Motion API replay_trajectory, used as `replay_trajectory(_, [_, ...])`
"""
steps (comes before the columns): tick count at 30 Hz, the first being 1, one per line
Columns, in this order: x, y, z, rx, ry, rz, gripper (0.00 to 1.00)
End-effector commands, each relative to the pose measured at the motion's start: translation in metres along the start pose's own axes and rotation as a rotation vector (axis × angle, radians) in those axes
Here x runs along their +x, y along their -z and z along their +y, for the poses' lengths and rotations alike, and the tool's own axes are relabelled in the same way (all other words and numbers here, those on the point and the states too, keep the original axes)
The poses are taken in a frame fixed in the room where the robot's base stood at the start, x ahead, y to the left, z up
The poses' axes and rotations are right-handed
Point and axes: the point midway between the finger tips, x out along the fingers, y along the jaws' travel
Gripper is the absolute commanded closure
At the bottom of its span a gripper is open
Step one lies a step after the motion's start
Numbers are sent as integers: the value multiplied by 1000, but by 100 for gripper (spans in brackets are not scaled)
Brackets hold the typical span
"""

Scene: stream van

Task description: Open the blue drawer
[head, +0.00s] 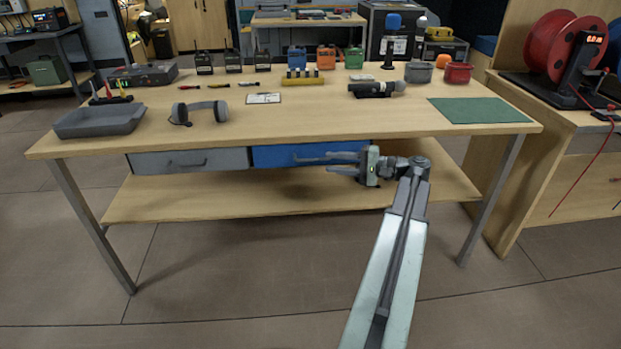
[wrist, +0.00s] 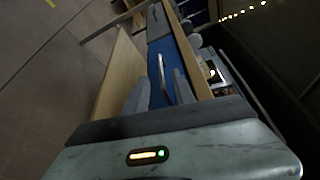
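The blue drawer (head: 275,156) sits under the workbench top, to the right of a grey drawer, and looks closed. In the wrist view the blue drawer front (wrist: 185,62) shows with its bar handle (wrist: 163,80) running between my two fingers. My gripper (head: 330,162) is in front of the right part of the blue drawer, with its fingers pointing left in the head view. In the wrist view my gripper (wrist: 160,76) is open, one finger on each side of the handle, with gaps visible. My gripper hides the drawer's right part in the head view.
The grey drawer (head: 190,161) has its own handle. The wooden bench top (head: 330,120) overhangs the drawers, and a lower shelf (head: 230,197) runs below. A grey tray (head: 100,121), headphones (head: 200,112) and a microphone (head: 375,89) lie on top. Floor in front is clear.

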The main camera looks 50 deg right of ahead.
Motion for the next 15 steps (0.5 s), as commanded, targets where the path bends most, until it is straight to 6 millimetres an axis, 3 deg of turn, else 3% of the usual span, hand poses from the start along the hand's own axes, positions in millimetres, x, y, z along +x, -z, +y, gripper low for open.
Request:
replay_trajectory(5, [3, 0, -2, 0, 5, 0, 69])
replay_trajectory(15, [63, -1, -1, 0, 2, -3, 69])
